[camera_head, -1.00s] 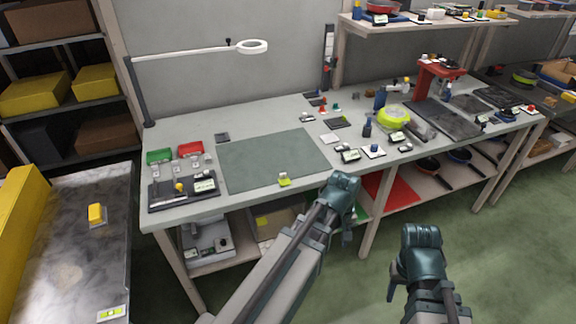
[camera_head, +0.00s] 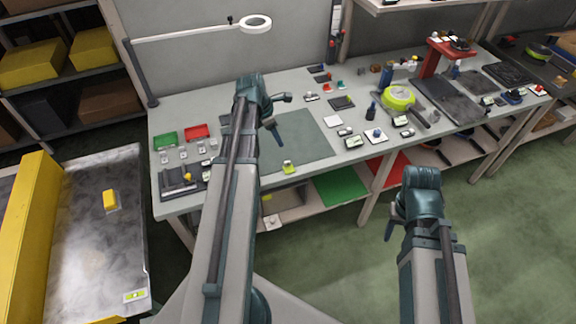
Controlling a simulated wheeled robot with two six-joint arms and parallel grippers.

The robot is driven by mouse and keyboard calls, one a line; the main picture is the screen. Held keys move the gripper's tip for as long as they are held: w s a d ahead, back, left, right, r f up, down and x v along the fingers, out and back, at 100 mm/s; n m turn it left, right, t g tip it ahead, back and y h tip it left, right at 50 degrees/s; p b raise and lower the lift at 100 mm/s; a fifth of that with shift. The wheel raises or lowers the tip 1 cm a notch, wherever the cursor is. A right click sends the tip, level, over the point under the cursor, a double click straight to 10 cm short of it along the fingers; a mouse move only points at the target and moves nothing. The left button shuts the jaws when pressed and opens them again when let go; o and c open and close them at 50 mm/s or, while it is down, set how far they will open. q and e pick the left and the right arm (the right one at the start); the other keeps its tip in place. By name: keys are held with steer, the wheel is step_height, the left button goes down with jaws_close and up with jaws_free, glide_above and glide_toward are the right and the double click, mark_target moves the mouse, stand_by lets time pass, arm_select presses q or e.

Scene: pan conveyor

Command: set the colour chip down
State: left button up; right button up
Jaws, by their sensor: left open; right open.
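No piece can be singled out for certain as the colour chip. A small yellow-green piece (camera_head: 289,167) sits at the front edge of the dark green mat (camera_head: 311,143) on the workbench. Small red and green pieces (camera_head: 333,87) lie toward the back of the bench. My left gripper (camera_head: 281,117) is open over the mat, its fingers spread, with nothing visible between them. My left forearm hides the mat's left part. My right gripper (camera_head: 395,222) hangs over the floor in front of the bench, open, with no held object visible.
A green bin (camera_head: 165,140) and a red bin (camera_head: 196,131) stand at the bench's left, behind a dark tray (camera_head: 172,184). A magnifier lamp (camera_head: 255,24) reaches over the back. Tools and a yellow-green round device (camera_head: 397,97) crowd the right. The mat's right part is clear.

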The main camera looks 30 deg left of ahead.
arm_select(q)
steer(key=b, duration=0.7)
glide_above(287, 162)
steer(key=a, duration=0.1)
steer(key=f, duration=0.8)
steer(key=shift+s, duration=0.2)
steer(key=b+x, duration=0.1)
steer(key=b, duration=0.1)
steer(key=b+x, duration=0.1)
steer(key=x, duration=0.1)
steer(key=s+b+x, duration=0.1)
steer(key=b+x, duration=0.1)
steer(key=shift+a+f+b, duration=0.15)
steer(key=shift+f+b, duration=0.1)
steer(key=shift+b, duration=0.1)
steer(key=shift+r, duration=0.1)
jaws_close()
